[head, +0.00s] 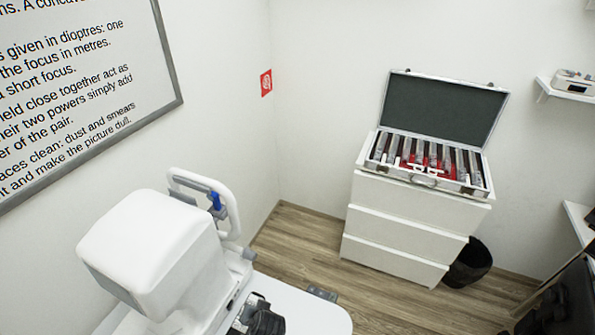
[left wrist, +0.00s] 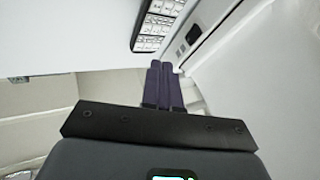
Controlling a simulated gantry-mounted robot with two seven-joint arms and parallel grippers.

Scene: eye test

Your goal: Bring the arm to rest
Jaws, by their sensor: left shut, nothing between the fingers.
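My left gripper (left wrist: 165,66) shows in the left wrist view. Its two dark fingers lie side by side, shut, with nothing between them. Beyond the fingertips are pale surfaces, and I see no object touching them. In the head view I cannot make out the left gripper. My right gripper is in neither view.
In the head view a white instrument (head: 155,250) stands on a white tabletop (head: 310,312) at lower left. An open lens case (head: 445,115) sits on white drawers (head: 400,232), with a black bin (head: 468,265) beside them. A shelf (head: 570,92) is at right. Wooden floor between is clear.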

